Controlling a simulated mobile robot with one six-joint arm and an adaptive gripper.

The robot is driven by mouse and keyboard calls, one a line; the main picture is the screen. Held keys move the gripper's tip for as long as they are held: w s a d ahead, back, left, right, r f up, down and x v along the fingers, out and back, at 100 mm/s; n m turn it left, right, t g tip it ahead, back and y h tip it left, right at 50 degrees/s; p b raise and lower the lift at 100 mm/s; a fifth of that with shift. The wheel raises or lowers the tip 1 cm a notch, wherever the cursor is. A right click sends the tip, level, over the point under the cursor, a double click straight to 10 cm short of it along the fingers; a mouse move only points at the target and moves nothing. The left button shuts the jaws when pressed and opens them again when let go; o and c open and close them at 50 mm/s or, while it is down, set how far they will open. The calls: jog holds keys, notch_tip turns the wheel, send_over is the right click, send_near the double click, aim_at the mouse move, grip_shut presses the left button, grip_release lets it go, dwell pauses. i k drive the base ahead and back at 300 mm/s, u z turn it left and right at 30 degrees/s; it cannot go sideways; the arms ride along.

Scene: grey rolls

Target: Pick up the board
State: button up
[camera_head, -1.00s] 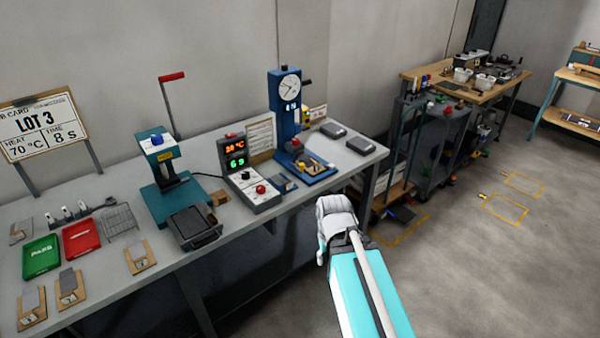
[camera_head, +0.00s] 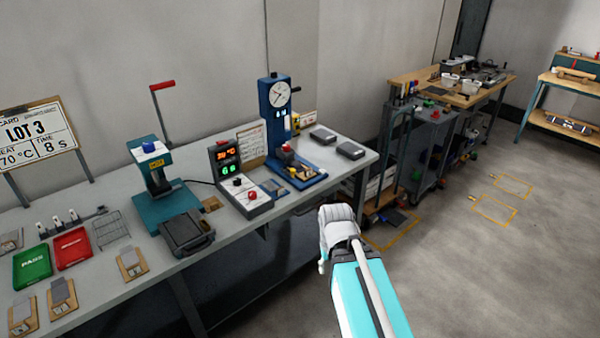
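Several small wooden boards with grey pieces on them lie on the long grey bench; one (camera_head: 132,264) is right of the red tray, and two more (camera_head: 62,298) (camera_head: 22,315) are at the near left. Board-like objects also show on the far right table, on its top (camera_head: 575,75) and on its lower shelf (camera_head: 569,123). I cannot tell which one is the board the task names. My arm rises from the lower right, away from all of these, and ends in view at a white joint. My gripper's fingers do not show.
The grey bench (camera_head: 95,205) holds a teal press (camera_head: 160,200), a control box (camera_head: 240,190), a blue dial press (camera_head: 275,125), green (camera_head: 33,266) and red (camera_head: 72,248) trays. A dark cart (camera_head: 418,150) and wooden bench (camera_head: 480,95) stand beyond. Floor at right is clear.

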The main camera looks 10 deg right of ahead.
aim_at(301, 168)
jog(key=z, duration=0.05)
jog(key=i, duration=0.9)
jog(key=u, duration=0.05)
